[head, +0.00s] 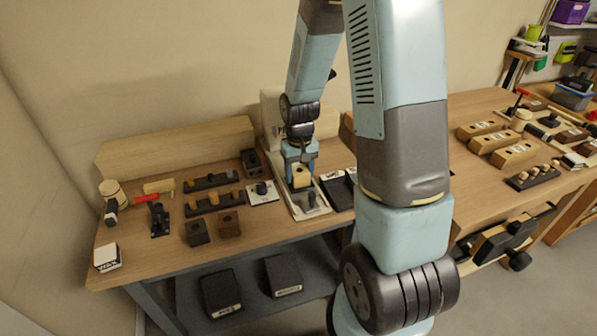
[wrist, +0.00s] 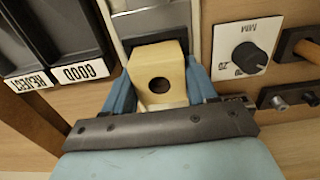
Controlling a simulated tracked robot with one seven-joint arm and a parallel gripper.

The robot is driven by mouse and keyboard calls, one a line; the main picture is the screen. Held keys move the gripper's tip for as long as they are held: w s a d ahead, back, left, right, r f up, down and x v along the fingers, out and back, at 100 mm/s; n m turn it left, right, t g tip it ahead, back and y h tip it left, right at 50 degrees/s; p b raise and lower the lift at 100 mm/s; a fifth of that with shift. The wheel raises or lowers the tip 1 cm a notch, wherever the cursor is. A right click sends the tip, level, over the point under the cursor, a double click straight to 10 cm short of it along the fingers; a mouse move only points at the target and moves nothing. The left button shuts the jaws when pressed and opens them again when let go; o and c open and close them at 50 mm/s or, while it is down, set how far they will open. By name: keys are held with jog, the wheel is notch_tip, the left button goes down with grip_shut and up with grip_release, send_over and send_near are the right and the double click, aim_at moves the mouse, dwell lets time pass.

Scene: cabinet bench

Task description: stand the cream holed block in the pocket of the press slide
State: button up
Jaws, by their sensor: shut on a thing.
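The cream holed block (wrist: 172,62) is between the blue fingers of my gripper (wrist: 160,88) in the wrist view. Its round dark hole faces the camera. In the head view the block (head: 301,178) shows below my gripper (head: 300,163), over the press slide. The press slide (head: 312,213) is a pale track running toward the bench front, with a dark knob on it. In the wrist view the grey slide (wrist: 150,22) shows beyond the block, with a dark edge beside it. The pocket is mostly hidden by the block. I cannot tell whether the block is in it or above it.
A white dial plate (wrist: 245,48) lies beside the slide. Black trays labelled GOOD and REJECT (wrist: 52,45) lie on the other side. Dark racks (head: 213,202) and two dark holed blocks (head: 230,224) stand left of the press.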

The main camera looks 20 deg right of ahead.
jog(key=shift+f, duration=0.35)
dwell(0.5)
jog(key=o, duration=1.1)
jog(key=shift+o, duration=0.4)
jog(key=shift+o, duration=0.5)
jog(key=shift+r, duration=3.55)
